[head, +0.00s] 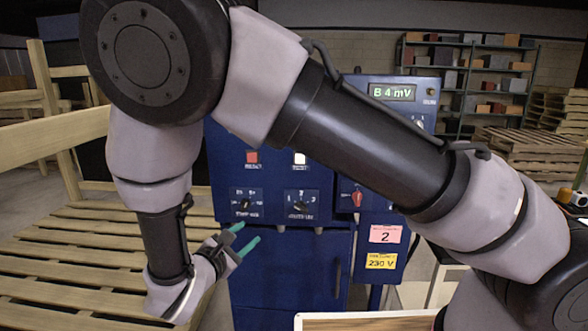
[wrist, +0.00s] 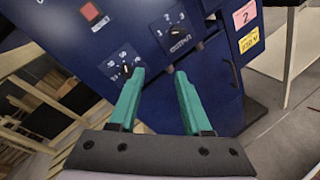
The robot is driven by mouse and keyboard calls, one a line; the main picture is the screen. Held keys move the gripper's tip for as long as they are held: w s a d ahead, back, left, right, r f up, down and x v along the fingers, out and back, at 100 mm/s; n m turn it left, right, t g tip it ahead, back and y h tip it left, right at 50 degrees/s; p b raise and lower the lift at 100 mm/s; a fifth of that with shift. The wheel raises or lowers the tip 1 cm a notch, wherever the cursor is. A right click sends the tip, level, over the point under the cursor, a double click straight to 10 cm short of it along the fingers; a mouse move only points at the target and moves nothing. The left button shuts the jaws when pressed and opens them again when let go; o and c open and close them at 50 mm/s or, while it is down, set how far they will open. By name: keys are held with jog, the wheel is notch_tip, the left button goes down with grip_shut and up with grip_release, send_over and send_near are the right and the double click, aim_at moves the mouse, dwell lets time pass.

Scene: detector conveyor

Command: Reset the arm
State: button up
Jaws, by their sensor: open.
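My gripper (head: 243,240) has two green fingers and hangs at the left, in front of the blue cabinet (head: 290,262). In the wrist view my gripper (wrist: 160,90) is open, with a clear gap and nothing between its fingers. The fingers point toward the cabinet's front, just below a dial (wrist: 127,70) and another dial (wrist: 176,32). I cannot tell from the views how close the fingertips are to the panel. My arm is bent and crosses the head view, hiding part of the cabinet's upper face.
A green display (head: 392,92) reads "B 4 mV". A red knob (head: 357,198), a pink label (head: 389,234) and a yellow label (head: 381,261) are on the cabinet. A wooden slatted pallet (head: 70,265) lies at left. Shelves (head: 468,85) stand behind at right. A wood-topped surface (head: 365,322) is at front.

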jog(key=w+d+r+m+g, duration=0.1)
jog(key=d+r+m+g, duration=0.35)
jog(key=d, duration=0.35)
jog(key=w+d+r+m+g+h, duration=0.1)
jog(key=w+d+r+m+g, duration=0.1)
jog(key=d+r+m+g, duration=0.45)
jog(key=w+d+r+m+g, duration=0.1)
jog(key=d+r+m+g, duration=0.15)
jog(key=d, duration=0.65)
jog(key=s+d+r+m+t+y, duration=0.2)
jog(key=s+d+r+m+y, duration=0.2)
jog(key=s+d+r+m, duration=0.1)
jog(key=s+d+r+m+t+y, duration=0.3)
jog(key=s+d+r+m+y, duration=0.1)
jog(key=d+r+m, duration=0.4)
notch_tip(320, 180, up, 4)
jog(key=shift+s+r+m+y, duration=0.1)
jog(key=shift+s+m+y, duration=0.35)
jog(key=shift+m, duration=0.6)
